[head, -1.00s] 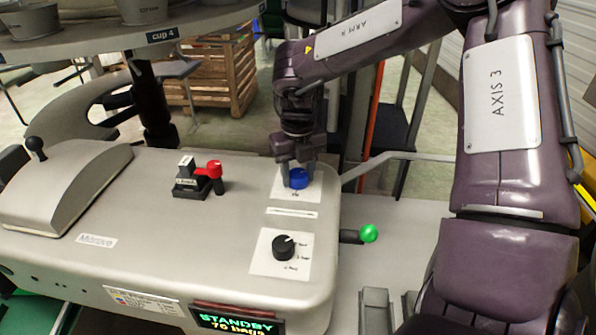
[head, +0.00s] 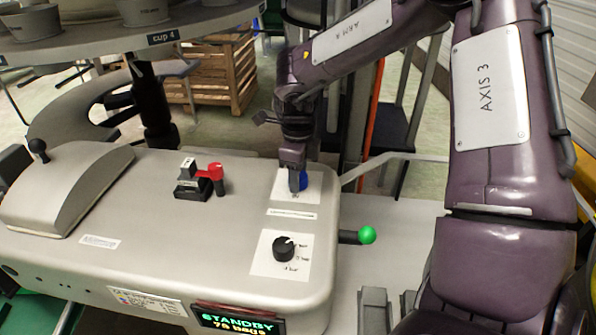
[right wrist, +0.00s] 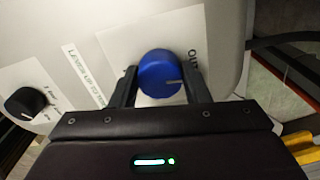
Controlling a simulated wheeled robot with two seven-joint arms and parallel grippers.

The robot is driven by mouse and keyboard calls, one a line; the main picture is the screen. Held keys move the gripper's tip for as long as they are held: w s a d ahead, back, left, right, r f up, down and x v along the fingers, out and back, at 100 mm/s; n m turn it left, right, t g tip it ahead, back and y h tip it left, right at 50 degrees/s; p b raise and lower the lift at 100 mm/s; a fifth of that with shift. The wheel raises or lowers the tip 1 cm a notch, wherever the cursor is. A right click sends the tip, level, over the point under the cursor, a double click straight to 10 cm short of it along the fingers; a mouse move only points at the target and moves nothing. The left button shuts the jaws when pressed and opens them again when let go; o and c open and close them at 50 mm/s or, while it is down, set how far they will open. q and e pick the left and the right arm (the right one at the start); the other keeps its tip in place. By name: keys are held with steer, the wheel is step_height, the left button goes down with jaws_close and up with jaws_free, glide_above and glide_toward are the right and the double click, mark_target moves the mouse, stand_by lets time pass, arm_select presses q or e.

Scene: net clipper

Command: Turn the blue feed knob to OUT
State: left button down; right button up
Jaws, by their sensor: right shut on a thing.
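The blue feed knob (head: 303,182) sits on a white label plate at the right end of the grey machine top. My right gripper (head: 298,180) comes down on it from above and partly hides it. In the right wrist view the blue knob (right wrist: 160,74) stands between the two dark fingers of my right gripper (right wrist: 160,86), which is shut on it. A pale pointer mark shows on the knob's face, and the word OUT is partly readable on the plate beside it. My left gripper is not in view.
A black dial (head: 284,249) sits nearer on the machine top, with a red lever (head: 214,172) to the left. A green-ended handle (head: 367,235) sticks out at the right side. The display (head: 236,321) reads STANDBY. A round cup table (head: 200,22) stands behind.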

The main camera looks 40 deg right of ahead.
steer(key=shift+w+r+n, duration=0.1)
steer(key=shift+r+n, duration=0.05)
steer(key=shift+n, duration=0.65)
steer(key=o, duration=1)
step_height(320, 180, up, 8)
steer(key=shift+f, duration=0.2)
